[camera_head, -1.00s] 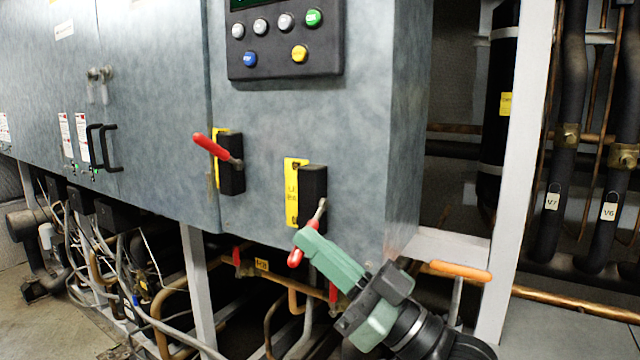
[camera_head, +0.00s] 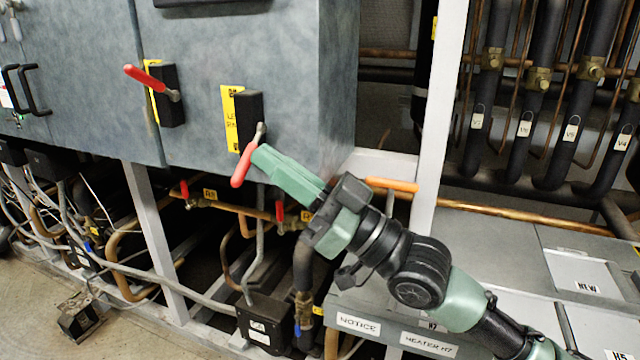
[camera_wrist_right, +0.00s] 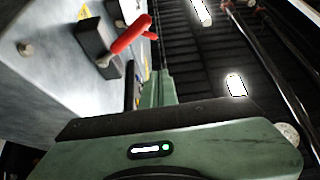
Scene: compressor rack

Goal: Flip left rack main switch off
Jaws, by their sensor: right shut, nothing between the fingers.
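Two black switches with red handles sit on the grey cabinet front. The right switch (camera_head: 249,119) has a yellow label (camera_head: 231,118) beginning "LE", the rest hard to read. Its red handle (camera_head: 242,167) points down and slightly left. The left switch (camera_head: 167,95) has its red handle (camera_head: 143,77) pointing up-left. My right gripper (camera_head: 262,155) is shut and empty, its fingertips just right of the right switch's handle; touching or not is unclear. In the right wrist view, my fingers (camera_wrist_right: 157,88) point toward a red handle (camera_wrist_right: 131,34); which switch it is, I cannot tell. My left gripper is not in view.
Pipes, cables and small red-handled valves (camera_head: 280,210) lie below the cabinet. Door handles (camera_head: 26,90) are at far left.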

